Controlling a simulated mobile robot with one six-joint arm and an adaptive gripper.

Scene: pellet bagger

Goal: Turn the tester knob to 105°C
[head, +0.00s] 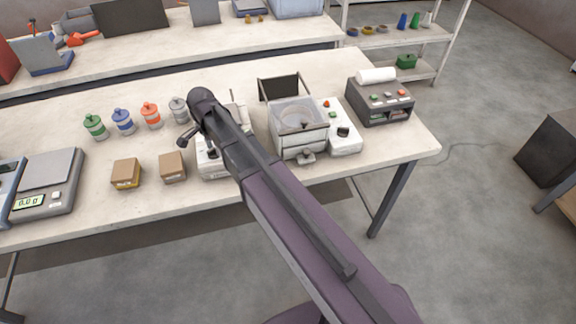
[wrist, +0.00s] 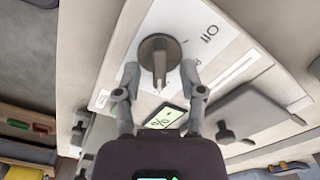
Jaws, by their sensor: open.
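The tester is a white device; its panel (wrist: 205,65) fills much of the wrist view, and a white device (head: 213,168) shows partly behind my arm in the head view. The tester knob (wrist: 160,55) is a dark round dial with a raised grip bar. The word "Off" is printed to its right; other markings are cut off or too small to read. A green display (wrist: 165,117) with a % sign is below the knob. My gripper (wrist: 160,77) is open, one finger on each side of the knob. Contact cannot be told. The fingertips are hidden in the head view.
A clear-walled device (head: 298,140) with a black knob stands right of my arm. A dark printer-like box (head: 380,102) is farther right. Two brown boxes (head: 172,167), several small jars (head: 122,122) and a scale (head: 50,182) stand on the bench to the left.

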